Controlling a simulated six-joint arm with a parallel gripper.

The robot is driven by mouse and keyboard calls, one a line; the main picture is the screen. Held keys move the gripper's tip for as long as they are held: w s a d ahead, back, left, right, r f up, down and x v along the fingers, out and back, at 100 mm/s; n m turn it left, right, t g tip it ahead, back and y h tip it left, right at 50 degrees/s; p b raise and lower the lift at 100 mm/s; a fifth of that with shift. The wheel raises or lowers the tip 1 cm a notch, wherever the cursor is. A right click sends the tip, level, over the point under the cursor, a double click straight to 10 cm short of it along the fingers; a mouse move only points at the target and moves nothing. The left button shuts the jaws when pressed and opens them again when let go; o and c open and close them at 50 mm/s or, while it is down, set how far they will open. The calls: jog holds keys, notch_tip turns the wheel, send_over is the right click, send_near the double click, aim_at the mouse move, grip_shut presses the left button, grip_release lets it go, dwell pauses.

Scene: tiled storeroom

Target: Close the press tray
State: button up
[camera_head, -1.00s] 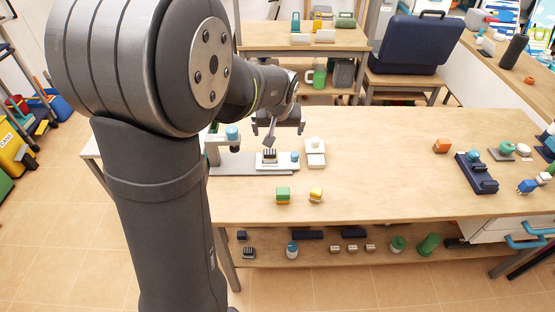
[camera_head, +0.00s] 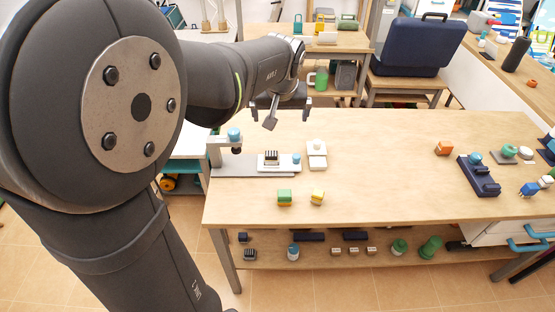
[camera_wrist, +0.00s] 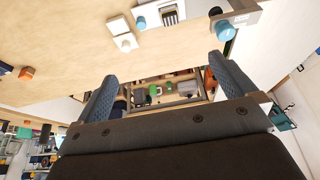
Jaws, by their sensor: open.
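The press stands at the table's left end, with a grey base (camera_head: 228,168) and an upright topped by a light-blue knob (camera_head: 234,134). Its white tray (camera_head: 284,169) extends out to the right of the press head. A dark ribbed block (camera_head: 271,156) sits on the tray, and a blue tray knob (camera_head: 297,159) is at its right end. The wrist view shows the tray knob (camera_wrist: 141,23) and the press's light-blue top (camera_wrist: 224,28) near its top edge. My gripper (camera_head: 287,117) is open and empty, above and behind the tray; its spread fingers (camera_wrist: 165,85) touch nothing.
A white two-part object (camera_head: 317,154) stands just right of the tray. An orange block (camera_head: 443,148) and a dark-blue fixture (camera_head: 477,174) are at right. The table's middle is clear.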

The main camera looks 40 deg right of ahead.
jog(key=shift+s+a+r, duration=0.1)
jog(key=shift+r, duration=0.15)
